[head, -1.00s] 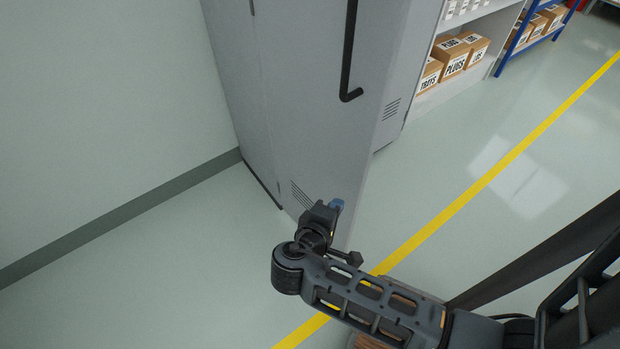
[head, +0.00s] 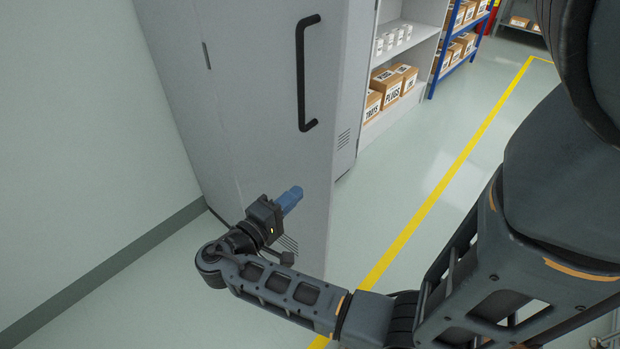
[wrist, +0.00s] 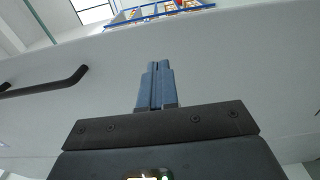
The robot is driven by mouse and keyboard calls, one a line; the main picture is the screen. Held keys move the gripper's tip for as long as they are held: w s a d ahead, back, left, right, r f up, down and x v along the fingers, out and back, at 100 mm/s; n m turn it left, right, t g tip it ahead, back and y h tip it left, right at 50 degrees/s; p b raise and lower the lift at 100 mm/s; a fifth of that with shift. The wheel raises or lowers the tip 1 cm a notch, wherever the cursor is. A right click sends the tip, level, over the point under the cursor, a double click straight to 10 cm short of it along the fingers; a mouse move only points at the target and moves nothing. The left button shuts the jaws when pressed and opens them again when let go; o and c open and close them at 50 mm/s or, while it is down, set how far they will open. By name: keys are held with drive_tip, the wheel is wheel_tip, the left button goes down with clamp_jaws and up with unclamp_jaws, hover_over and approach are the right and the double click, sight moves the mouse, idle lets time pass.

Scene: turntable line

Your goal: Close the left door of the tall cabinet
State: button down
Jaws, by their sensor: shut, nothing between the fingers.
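The tall grey cabinet stands against the left wall. Its left door (head: 265,120) faces me with a long black handle (head: 303,75) upright on it. The door's right edge stands out in front of the vented panel (head: 344,138) behind it, so it looks ajar. My gripper (head: 291,199) is in front of the lower part of the door, below the handle, its blue fingers shut and empty. In the wrist view the fingers (wrist: 157,85) point along the grey door surface (wrist: 230,75), with the handle (wrist: 45,82) to the left. I cannot tell whether the fingertips touch the door.
A white shelf (head: 415,40) with boxes (head: 388,88) stands right of the cabinet, and a blue rack (head: 438,70) beyond it. A yellow line (head: 440,190) crosses the open floor to the right. The bare wall (head: 80,130) is close on the left.

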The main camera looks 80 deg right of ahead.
sight(319, 173)
drive_tip(key=p+x, duration=0.1)
drive_tip(key=x, duration=0.5)
drive_tip(key=shift+s+d, duration=0.2)
drive_tip(key=shift+d, duration=0.15)
